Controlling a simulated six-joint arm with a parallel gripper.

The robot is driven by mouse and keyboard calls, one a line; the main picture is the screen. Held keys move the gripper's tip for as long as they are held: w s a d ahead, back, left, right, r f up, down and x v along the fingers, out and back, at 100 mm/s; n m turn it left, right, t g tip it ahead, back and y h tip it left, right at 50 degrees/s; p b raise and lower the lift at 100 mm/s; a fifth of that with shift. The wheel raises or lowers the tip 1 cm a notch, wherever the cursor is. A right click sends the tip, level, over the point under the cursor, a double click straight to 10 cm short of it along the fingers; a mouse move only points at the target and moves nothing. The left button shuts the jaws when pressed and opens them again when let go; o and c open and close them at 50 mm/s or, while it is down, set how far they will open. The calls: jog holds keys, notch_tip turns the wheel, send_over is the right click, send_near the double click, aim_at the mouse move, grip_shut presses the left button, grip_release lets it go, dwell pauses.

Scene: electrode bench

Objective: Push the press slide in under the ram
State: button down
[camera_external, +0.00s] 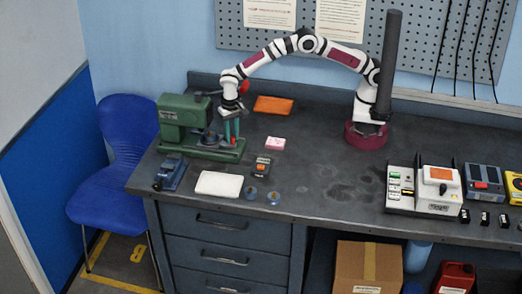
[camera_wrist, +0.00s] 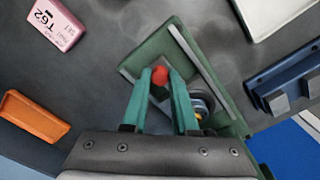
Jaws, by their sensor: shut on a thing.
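The green press (camera_external: 175,112) stands at the left end of the bench, its head over the left part of its base. Its green base with pale rails (camera_wrist: 197,52) shows in the wrist view. My gripper (camera_external: 231,142) points down at the right, outer end of the base. In the wrist view its teal fingers are shut on a small red knob (camera_wrist: 160,76), apparently the slide's handle. A round metal piece (camera_wrist: 203,103) sits beside the right finger, partly hidden by it. The slide's body and the spot under the ram are mostly hidden by my fingers and the press.
A pink box (camera_external: 275,143) and an orange tray (camera_external: 273,105) lie right of the press. A blue fixture (camera_external: 171,174), a white pad (camera_external: 219,184) and a small dark device (camera_external: 261,167) are in front. The bench middle is clear.

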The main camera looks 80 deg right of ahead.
jog(key=c, duration=0.7)
grip_release()
jog(key=shift+r, duration=0.1)
notch_tip(320, 180, up, 16)
jog(key=shift+f, duration=0.15)
